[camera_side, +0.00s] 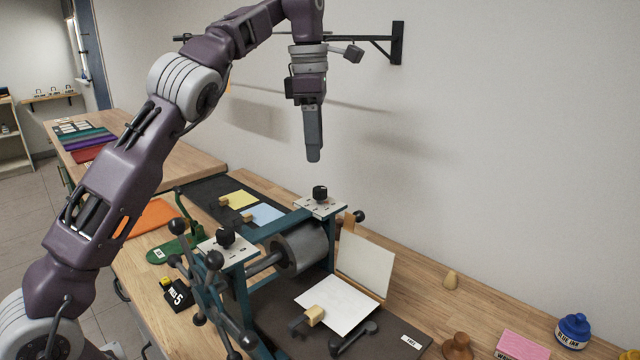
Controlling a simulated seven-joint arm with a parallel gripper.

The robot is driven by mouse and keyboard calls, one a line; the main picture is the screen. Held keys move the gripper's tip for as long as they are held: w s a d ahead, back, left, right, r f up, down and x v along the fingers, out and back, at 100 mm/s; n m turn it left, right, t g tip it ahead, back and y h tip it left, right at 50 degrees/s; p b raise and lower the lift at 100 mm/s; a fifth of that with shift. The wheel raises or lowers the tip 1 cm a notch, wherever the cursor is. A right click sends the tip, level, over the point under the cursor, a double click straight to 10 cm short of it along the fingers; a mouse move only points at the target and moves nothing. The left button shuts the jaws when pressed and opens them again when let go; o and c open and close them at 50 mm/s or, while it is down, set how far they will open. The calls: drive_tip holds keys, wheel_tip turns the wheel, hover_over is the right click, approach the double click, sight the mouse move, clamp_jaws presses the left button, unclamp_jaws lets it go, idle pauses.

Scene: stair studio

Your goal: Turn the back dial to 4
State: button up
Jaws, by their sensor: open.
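A roller press (295,250) stands on the wooden bench. The back dial (320,192) is a black knob on a pale marked plate (322,208) on top of the press, on the side toward the wall. The front dial (226,237) is a similar black knob on a matching plate nearer the camera. The marks are too small to read. My gripper (313,158) hangs pointing down just above the back dial, apart from it. It is open and empty, seen edge-on so one finger hides the other.
A spoked handwheel (212,290) sticks out at the press's near side. A white sheet (338,303) and an upright board (366,263) lie to the right. A blue ink jar (573,330) stands at the far right. The wall is close behind. The air around my gripper is clear.

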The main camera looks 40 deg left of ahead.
sight(320, 188)
drive_tip(key=shift+w+d+f+n, duration=0.15)
drive_tip(key=shift+w+f+n, duration=0.1)
drive_tip(key=shift+f, duration=0.3)
drive_tip(key=shift+w+d+f+n, duration=0.1)
drive_tip(key=shift+w+f+n, duration=0.15)
drive_tip(key=shift+f, duration=0.25)
wheel_tip(320, 188, down, 7)
drive_tip(key=shift+r, duration=0.1)
drive_tip(key=shift+c, duration=0.4)
clamp_jaws()
